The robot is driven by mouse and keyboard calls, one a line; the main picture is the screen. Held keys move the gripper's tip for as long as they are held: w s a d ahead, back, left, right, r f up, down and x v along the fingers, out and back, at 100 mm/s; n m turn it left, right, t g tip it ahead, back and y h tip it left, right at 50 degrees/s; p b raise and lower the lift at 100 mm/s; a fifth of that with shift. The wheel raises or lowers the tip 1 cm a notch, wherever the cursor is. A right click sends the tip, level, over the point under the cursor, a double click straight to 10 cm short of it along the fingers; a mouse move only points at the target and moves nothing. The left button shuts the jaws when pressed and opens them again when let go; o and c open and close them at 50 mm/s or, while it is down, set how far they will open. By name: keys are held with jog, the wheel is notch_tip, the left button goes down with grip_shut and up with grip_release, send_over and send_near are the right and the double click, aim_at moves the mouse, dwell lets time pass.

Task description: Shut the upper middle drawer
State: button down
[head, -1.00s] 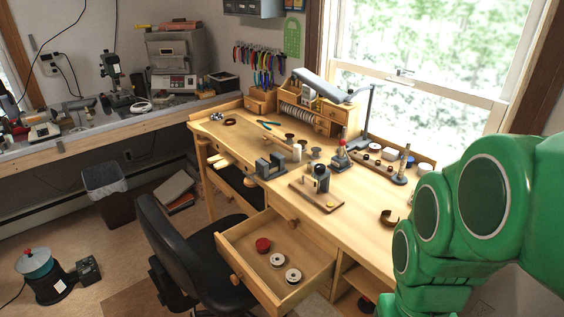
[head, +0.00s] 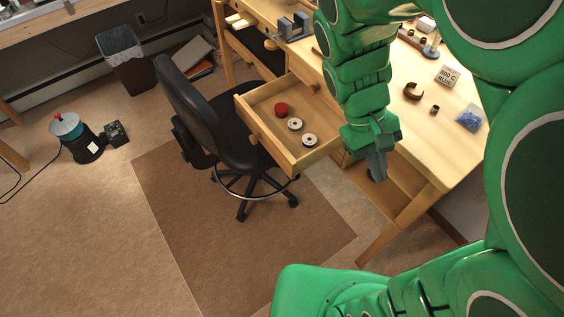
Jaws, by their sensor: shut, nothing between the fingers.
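The open wooden drawer (head: 263,139) juts out from the front of the workbench. It has a round wooden knob on its front panel, and a red round item (head: 281,109) and two pale spools (head: 309,140) lie inside. My gripper (head: 377,176) points down just right of the drawer, by the bench's open lower shelf. It is shut and empty, and appears apart from the drawer. My arm hides part of the bench front behind it.
A black office chair (head: 203,113) stands close to the drawer's left side. The benchtop (head: 425,130) holds small parts, a label block and a blue bag. A bin (head: 125,65) and a floor device (head: 75,138) are far left.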

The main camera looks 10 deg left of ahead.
jog(key=w+a+f+n+t+h, duration=0.35)
jog(key=a+f+n, duration=0.2)
jog(key=a, duration=0.25)
jog(key=w+a+f+n+t+h, duration=0.2)
jog(key=w+a+f+n+h, duration=0.25)
jog(key=a+f, duration=0.3)
jog(key=s+a+f+n+t+h, duration=0.2)
jog(key=s+a+f+n+t, duration=0.1)
jog(key=a+f+n+t, duration=0.4)
jog(key=n+t+y, duration=0.2)
jog(key=n+t, duration=0.2)
send_near(289, 170)
jog(key=x, duration=0.6)
jog(key=shift+w+d+r, duration=0.2)
jog(key=shift+w+d, duration=0.05)
jog(key=shift+d, duration=0.05)
jog(key=shift+w+d, duration=0.1)
jog(key=x, duration=2.3)
jog(key=shift+d+f, duration=0.1)
jog(key=shift+f, duration=0.05)
jog(key=shift+w+d, duration=0.2)
jog(key=shift+d, duration=0.05)
jog(key=shift+d, duration=0.1)
